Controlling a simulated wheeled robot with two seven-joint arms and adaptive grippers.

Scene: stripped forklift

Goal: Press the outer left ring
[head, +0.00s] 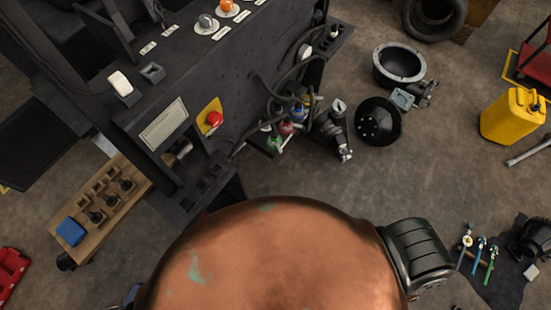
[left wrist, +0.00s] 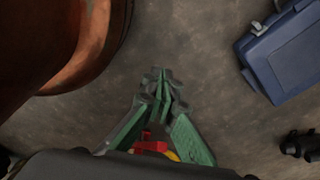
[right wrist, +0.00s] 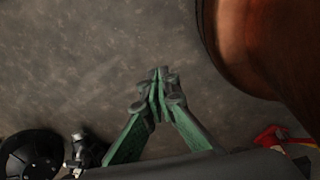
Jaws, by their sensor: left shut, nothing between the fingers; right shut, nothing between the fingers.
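A dark machine panel (head: 215,70) stands at the upper left of the head view. It carries a grey knob (head: 206,21) and an orange knob (head: 227,7) on pale round bases, and a red button (head: 213,119) on a yellow plate. I cannot tell which part is the outer left ring. My left gripper (left wrist: 161,76) is shut and empty above the floor in the left wrist view. My right gripper (right wrist: 158,74) is shut and empty above the floor in the right wrist view. Neither gripper shows in the head view.
A wooden block (head: 133,165) with black levers and a blue piece (head: 71,231) stands at the left. Dark round parts (head: 378,121) and a yellow canister (head: 512,116) are on the floor at the right. A blue case (left wrist: 283,50) lies right of my left gripper. Bare floor lies between.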

